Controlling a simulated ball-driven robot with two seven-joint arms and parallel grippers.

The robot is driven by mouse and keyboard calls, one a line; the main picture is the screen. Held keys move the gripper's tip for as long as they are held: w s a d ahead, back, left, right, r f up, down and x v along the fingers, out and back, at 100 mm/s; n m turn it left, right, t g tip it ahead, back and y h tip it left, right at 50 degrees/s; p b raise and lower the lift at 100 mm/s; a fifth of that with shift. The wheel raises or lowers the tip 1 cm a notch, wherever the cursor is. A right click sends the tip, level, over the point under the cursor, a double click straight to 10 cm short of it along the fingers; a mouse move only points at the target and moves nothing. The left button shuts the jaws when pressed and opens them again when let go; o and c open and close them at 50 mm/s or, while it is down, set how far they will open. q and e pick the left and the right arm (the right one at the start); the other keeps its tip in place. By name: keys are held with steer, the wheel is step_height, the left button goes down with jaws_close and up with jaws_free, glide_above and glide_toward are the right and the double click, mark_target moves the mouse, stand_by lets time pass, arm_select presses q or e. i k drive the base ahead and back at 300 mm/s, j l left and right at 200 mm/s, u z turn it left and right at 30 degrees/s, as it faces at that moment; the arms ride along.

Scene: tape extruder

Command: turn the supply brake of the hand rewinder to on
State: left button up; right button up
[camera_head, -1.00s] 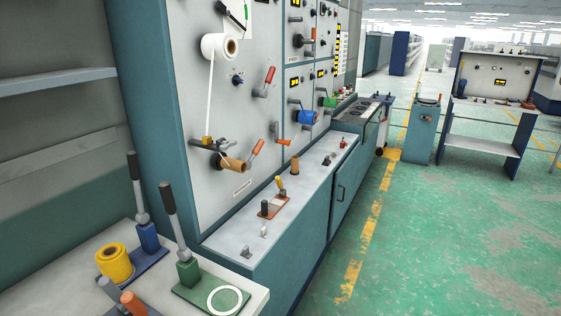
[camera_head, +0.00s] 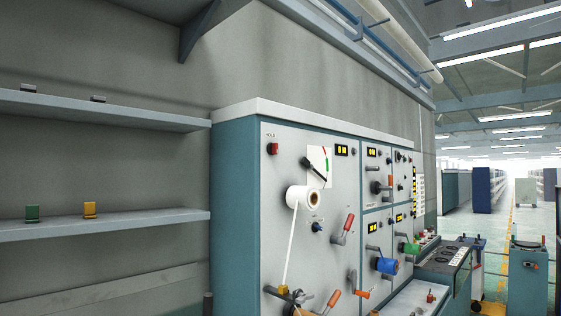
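Neither of my grippers is in view. I cannot pick out the hand rewinder or its supply brake for certain. A dark upright handle tip (camera_head: 208,304) just shows at the bottom edge, left of the machine; what it belongs to is cut off. The teal machine cabinet (camera_head: 236,200) has a light front panel (camera_head: 284,165) with a white roll (camera_head: 303,198), a white tape running down to a yellow block (camera_head: 290,295), a red lever (camera_head: 347,226) and an orange-handled lever (camera_head: 333,299).
Wall shelves, upper (camera_head: 150,116) and lower (camera_head: 120,224), are on the left; the lower holds a green block (camera_head: 32,213) and a yellow block (camera_head: 90,209). Further panels carry a blue spool (camera_head: 387,266) and green spool (camera_head: 411,248). A teal stand (camera_head: 527,280) is at right, by an aisle.

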mark_target(272, 148)
steer(key=i+l+u, duration=0.15)
steer(key=u, duration=0.25)
steer(key=i+l+u, duration=0.15)
steer(key=u, duration=0.2)
steer(key=l+u, duration=0.4)
steer(key=i+j, duration=0.05)
steer(key=j, duration=0.05)
